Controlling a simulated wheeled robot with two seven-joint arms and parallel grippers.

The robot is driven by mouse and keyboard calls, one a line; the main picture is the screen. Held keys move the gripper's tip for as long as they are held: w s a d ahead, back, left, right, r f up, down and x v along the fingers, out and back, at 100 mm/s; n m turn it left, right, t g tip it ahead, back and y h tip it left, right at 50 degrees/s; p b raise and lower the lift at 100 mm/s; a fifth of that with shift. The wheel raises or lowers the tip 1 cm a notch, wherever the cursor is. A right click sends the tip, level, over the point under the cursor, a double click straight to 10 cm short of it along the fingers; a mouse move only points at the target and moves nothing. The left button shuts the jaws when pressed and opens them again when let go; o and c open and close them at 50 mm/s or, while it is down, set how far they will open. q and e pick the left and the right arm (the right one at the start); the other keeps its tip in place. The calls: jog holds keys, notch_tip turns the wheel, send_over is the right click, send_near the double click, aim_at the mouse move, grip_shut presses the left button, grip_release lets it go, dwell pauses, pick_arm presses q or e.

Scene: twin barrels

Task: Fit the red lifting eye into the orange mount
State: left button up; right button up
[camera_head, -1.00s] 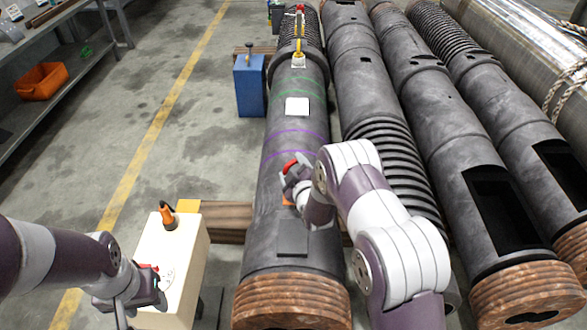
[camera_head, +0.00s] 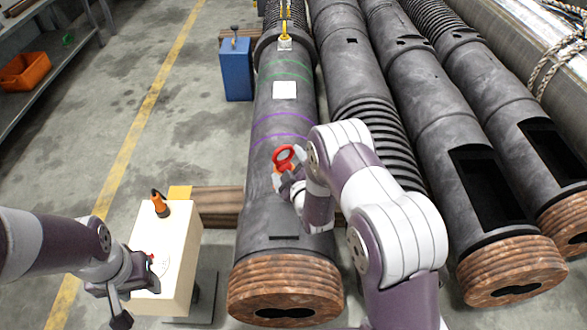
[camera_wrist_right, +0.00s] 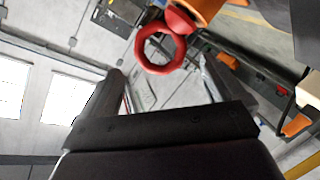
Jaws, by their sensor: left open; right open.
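The red lifting eye (camera_head: 284,157), a ring, shows above the near part of the left dark barrel (camera_head: 265,190). In the right wrist view the ring (camera_wrist_right: 160,54) hangs beyond my fingertips, with its red base against the orange mount (camera_wrist_right: 204,8) at the top edge. How deep it sits in the mount I cannot tell. My right gripper (camera_head: 284,180) is open, just below the ring in the head view, and not closed on it. My left gripper (camera_head: 138,290) is open and empty beside the cream block.
The cream block (camera_head: 178,250) carries an orange-handled tool (camera_head: 160,204). A blue box (camera_head: 236,72) stands beside the barrel farther back. More dark barrels (camera_head: 420,110) lie to the right. A shelf with an orange bin (camera_head: 26,73) is at far left. The floor between is clear.

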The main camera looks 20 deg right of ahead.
pick_arm(q)
notch_tip(320, 180, up, 2)
jog(key=shift+r+p, duration=0.2)
jog(key=shift+p, duration=0.55)
pick_arm(e)
jog(key=v, duration=0.6)
jog(key=shift+s, duration=0.25)
jog(key=shift+r, duration=0.1)
jog(key=s+r+m+g, duration=0.5)
jog(key=s+g, duration=0.2)
jog(key=s, duration=0.4)
jog(key=s+r+m+g, duration=0.4)
jog(key=s+r+g, duration=0.25)
jog(key=s, duration=0.35)
pick_arm(q)
notch_tip(320, 180, up, 34)
jog(key=p, duration=3.4)
jog(key=shift+r+p, duration=0.25)
jog(key=shift+p, duration=0.05)
pick_arm(e)
notch_tip(320, 180, up, 34)
jog(key=s, duration=0.1)
jog(key=shift+f+g+h, duration=0.2)
jog(key=shift+g+h, duration=0.1)
jog(key=shift+g, duration=0.05)
